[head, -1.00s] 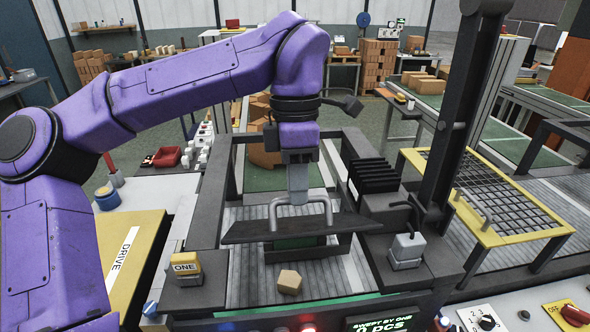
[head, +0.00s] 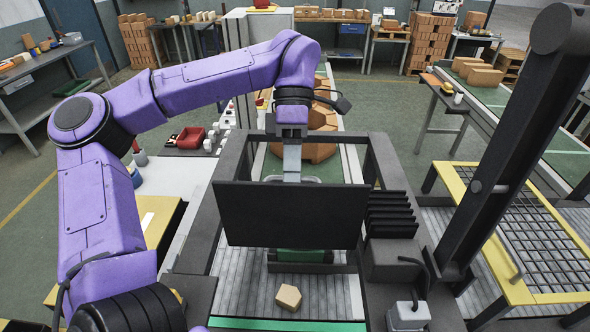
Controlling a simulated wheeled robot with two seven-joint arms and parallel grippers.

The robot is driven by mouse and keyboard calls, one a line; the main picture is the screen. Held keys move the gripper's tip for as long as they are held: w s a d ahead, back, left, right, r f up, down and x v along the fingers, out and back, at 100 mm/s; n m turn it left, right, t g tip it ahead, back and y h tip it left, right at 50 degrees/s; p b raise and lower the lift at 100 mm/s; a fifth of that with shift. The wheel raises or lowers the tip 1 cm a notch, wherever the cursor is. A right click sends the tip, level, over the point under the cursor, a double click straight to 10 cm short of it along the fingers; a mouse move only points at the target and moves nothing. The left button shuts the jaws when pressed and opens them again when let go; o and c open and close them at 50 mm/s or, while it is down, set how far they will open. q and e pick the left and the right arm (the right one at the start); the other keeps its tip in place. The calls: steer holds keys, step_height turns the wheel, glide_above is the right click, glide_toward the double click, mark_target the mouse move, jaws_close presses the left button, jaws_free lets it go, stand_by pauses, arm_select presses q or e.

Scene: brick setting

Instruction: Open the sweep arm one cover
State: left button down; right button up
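The sweep arm one cover is a flat dark panel (head: 291,216) in the middle of the head view. It stands steeply tilted, with its broad face toward me, over the dark machine frame. A grey handle (head: 310,179) shows just above its top edge. My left gripper (head: 292,174), on the purple arm, reaches down behind the panel's top edge at the handle. Its fingertips are partly hidden, but it appears closed on the handle, as the cover has moved with it. My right gripper is not in view.
A tan block (head: 289,297) lies on the ribbed grey bed below the cover. A thick dark post (head: 500,150) and black fins (head: 391,213) stand to the right. A yellow-framed grid table (head: 530,235) is farther right. Brown blocks (head: 320,125) lie behind the cover.

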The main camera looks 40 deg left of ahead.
arm_select(q)
steer(key=shift+w+a+f, duration=0.55)
steer(key=shift+w+f, duration=0.15)
steer(key=shift+f, duration=0.1)
steer(key=c, duration=1.1)
jaws_free()
steer(key=shift+r, duration=0.1)
steer(key=shift+s+r, duration=0.1)
steer(key=shift+s, duration=0.05)
steer(key=v, duration=1)
steer(key=shift+a+r, duration=0.1)
steer(key=shift+r, duration=0.1)
